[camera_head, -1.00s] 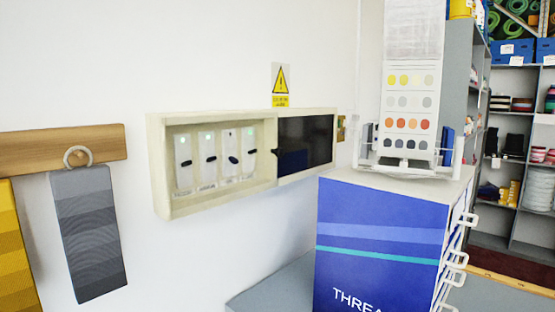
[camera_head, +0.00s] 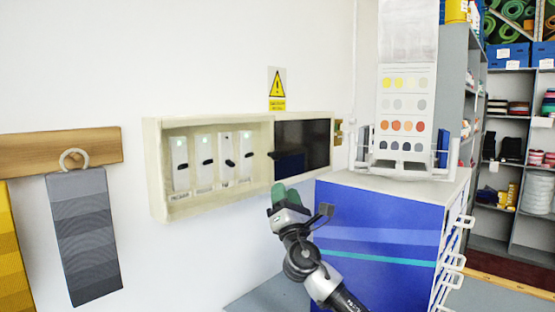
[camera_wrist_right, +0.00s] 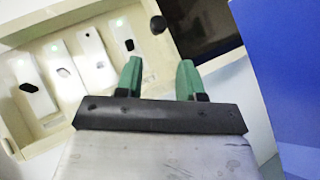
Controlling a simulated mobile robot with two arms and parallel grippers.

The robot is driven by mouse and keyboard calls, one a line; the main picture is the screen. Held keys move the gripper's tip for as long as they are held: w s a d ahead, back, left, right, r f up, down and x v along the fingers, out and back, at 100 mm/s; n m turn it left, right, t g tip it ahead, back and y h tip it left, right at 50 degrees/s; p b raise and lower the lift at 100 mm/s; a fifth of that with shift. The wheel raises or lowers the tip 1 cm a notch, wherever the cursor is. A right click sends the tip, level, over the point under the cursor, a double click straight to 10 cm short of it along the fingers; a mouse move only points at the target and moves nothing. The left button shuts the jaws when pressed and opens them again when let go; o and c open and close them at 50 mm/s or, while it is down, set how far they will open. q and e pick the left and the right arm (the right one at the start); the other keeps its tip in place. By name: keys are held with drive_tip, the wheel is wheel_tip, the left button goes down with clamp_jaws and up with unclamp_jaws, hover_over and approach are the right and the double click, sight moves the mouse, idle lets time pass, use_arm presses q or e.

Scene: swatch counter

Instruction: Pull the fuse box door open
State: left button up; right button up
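The cream fuse box (camera_head: 160,216) hangs on the white wall; it also shows in the right wrist view (camera_wrist_right: 70,138). Its left part shows several white switch units with green lights. A dark, cream-framed panel (camera_head: 308,140), seemingly the door, covers the right part. A small black knob (camera_head: 271,155) is at that panel's left edge; the wrist view shows the knob (camera_wrist_right: 158,25) clearly. My right gripper (camera_head: 289,196), with green fingers, is just below the panel in the head view. In the wrist view its fingers (camera_wrist_right: 160,78) are apart and empty, with the knob beyond them. My left gripper is not in view.
A blue cabinet (camera_head: 375,215) with white handles stands right of my right arm, carrying a color-chart stand (camera_head: 405,115). Grey and yellow swatches hang from a wooden rail (camera_head: 50,150) at left. A warning sign (camera_head: 277,88) is above the box. Shelves stand at far right.

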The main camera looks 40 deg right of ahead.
sight(277, 158)
drive_tip(key=p+x, duration=0.1)
drive_tip(key=x, duration=0.2)
drive_tip(key=p+x, duration=0.1)
drive_tip(key=x, duration=0.2)
drive_tip(key=p+x, duration=0.1)
drive_tip(key=x, duration=0.2)
drive_tip(key=shift+d+r, duration=0.1)
drive_tip(key=shift+r, duration=0.45)
drive_tip(key=shift+w+d+r, duration=0.3)
drive_tip(key=shift+w+r, duration=0.15)
drive_tip(key=shift+w, duration=0.1)
clamp_jaws()
